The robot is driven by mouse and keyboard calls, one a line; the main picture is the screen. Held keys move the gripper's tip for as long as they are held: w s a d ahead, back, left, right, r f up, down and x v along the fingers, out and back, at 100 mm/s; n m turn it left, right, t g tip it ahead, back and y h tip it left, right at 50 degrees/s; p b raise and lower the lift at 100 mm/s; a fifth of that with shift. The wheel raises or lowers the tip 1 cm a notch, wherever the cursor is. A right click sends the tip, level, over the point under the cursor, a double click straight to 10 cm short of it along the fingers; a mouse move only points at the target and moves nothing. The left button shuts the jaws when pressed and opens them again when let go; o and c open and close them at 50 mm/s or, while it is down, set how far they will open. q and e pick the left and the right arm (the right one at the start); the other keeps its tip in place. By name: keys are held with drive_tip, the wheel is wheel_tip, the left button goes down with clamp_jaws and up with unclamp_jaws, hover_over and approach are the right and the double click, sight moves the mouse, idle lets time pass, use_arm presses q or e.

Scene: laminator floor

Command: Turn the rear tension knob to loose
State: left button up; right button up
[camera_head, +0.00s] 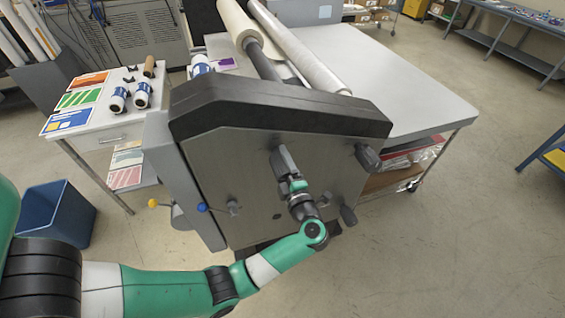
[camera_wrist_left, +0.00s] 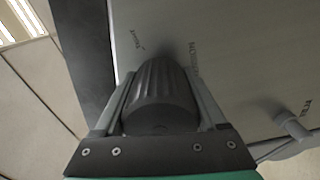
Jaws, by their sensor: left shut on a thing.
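A ribbed black knob (camera_wrist_left: 160,92) sits on the grey side panel of the laminator (camera_head: 235,165). In the left wrist view my left gripper (camera_wrist_left: 160,85) is shut on this knob, one finger on each side. Small printed words stand around it on the panel; I cannot read them surely. In the head view my left gripper (camera_head: 281,155) reaches the panel from below and hides most of the held knob. I cannot tell its pointer setting. My right gripper is not in view.
Other dark knobs (camera_head: 369,157) and (camera_head: 348,215) stick out at the panel's right edge. A blue bin (camera_head: 55,215) stands on the floor. The floor at right is clear.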

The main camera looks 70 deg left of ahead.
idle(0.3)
use_arm(q)
drive_tip(key=o, duration=1.3)
drive_tip(key=d, duration=0.7)
drive_tip(key=s+d+b, duration=0.1)
drive_tip(key=d, duration=0.3)
drive_tip(key=shift+d, duration=0.35)
